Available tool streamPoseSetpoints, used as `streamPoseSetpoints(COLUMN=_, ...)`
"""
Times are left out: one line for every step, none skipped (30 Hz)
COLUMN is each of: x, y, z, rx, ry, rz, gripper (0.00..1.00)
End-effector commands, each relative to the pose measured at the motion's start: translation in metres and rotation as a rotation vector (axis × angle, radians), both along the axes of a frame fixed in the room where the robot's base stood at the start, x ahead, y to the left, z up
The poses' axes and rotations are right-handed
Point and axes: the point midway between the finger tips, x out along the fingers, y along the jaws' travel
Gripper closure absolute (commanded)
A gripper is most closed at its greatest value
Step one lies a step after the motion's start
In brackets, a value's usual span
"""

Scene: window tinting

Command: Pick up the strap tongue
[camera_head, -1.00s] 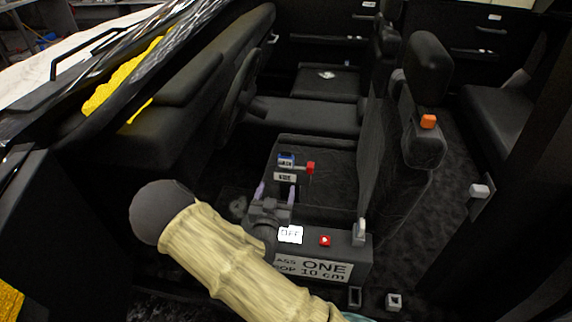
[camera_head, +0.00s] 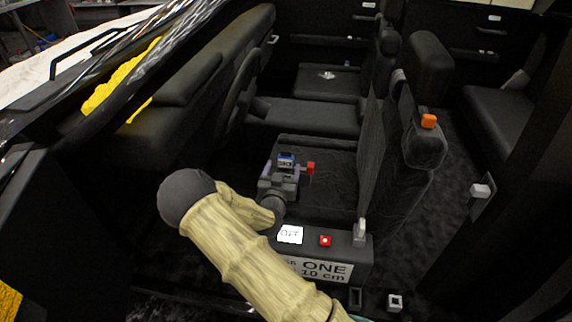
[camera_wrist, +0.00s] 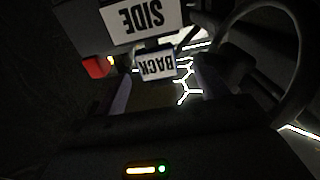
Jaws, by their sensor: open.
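My gripper (camera_head: 282,177) is over the front seat cushion, its open fingers pointing away from the head camera. In the wrist view the fingers stand left and right of a small piece labelled BACK (camera_wrist: 156,64). A larger piece labelled SIDE (camera_wrist: 145,22) is beside it, with a red block (camera_wrist: 96,67) to the left. In the head view a small blue-and-white label (camera_head: 286,160) shows at the fingertips, and the red block (camera_head: 311,168) is just right of them. Nothing is clearly marked as the strap tongue; I cannot tell whether the labelled piece is it. Contact is unclear.
The seat backrest (camera_head: 372,150) rises to the right, and the steering wheel (camera_head: 238,85) is to the left. A seat-side box with a white OFF label (camera_head: 290,234) and a red button (camera_head: 325,241) lies close to my forearm.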

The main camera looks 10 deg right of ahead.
Motion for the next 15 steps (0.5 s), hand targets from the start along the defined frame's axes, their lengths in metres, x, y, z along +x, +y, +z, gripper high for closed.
streamPoseSetpoints(x=0.005, y=-0.004, z=-0.001, rx=-0.001, ry=-0.002, rz=-0.001, gripper=0.27)
streamPoseSetpoints(x=0.009, y=-0.005, z=-0.001, rx=-0.001, ry=-0.002, rz=0.0, gripper=0.27)
streamPoseSetpoints(x=0.014, y=-0.008, z=-0.002, rx=-0.001, ry=-0.001, rz=0.0, gripper=0.27)
streamPoseSetpoints(x=0.018, y=-0.011, z=-0.003, rx=-0.002, ry=-0.001, rz=0.0, gripper=0.27)
streamPoseSetpoints(x=0.022, y=-0.014, z=-0.003, rx=-0.002, ry=-0.002, rz=-0.001, gripper=0.27)
streamPoseSetpoints(x=0.028, y=-0.016, z=-0.003, rx=0.0, ry=-0.002, rz=-0.001, gripper=0.27)
streamPoseSetpoints(x=0.032, y=-0.017, z=-0.003, rx=0.0, ry=-0.002, rz=0.0, gripper=0.27)
streamPoseSetpoints(x=0.035, y=-0.018, z=-0.002, rx=0.0, ry=-0.002, rz=0.001, gripper=0.27)
streamPoseSetpoints(x=0.039, y=-0.019, z=-0.002, rx=0.0, ry=-0.002, rz=0.001, gripper=0.27)
streamPoseSetpoints(x=0.04, y=-0.02, z=-0.002, rx=0.0, ry=-0.001, rz=0.001, gripper=0.27)
streamPoseSetpoints(x=0.041, y=-0.02, z=-0.002, rx=0.0, ry=0.0, rz=0.0, gripper=0.27)
streamPoseSetpoints(x=0.042, y=-0.021, z=-0.002, rx=0.0, ry=0.0, rz=0.001, gripper=0.27)
streamPoseSetpoints(x=0.042, y=-0.021, z=-0.002, rx=-0.001, ry=0.0, rz=0.001, gripper=0.27)
streamPoseSetpoints(x=0.042, y=-0.021, z=-0.002, rx=-0.001, ry=0.0, rz=0.001, gripper=0.27)
streamPoseSetpoints(x=0.042, y=-0.021, z=-0.002, rx=-0.001, ry=0.0, rz=0.0, gripper=0.27)
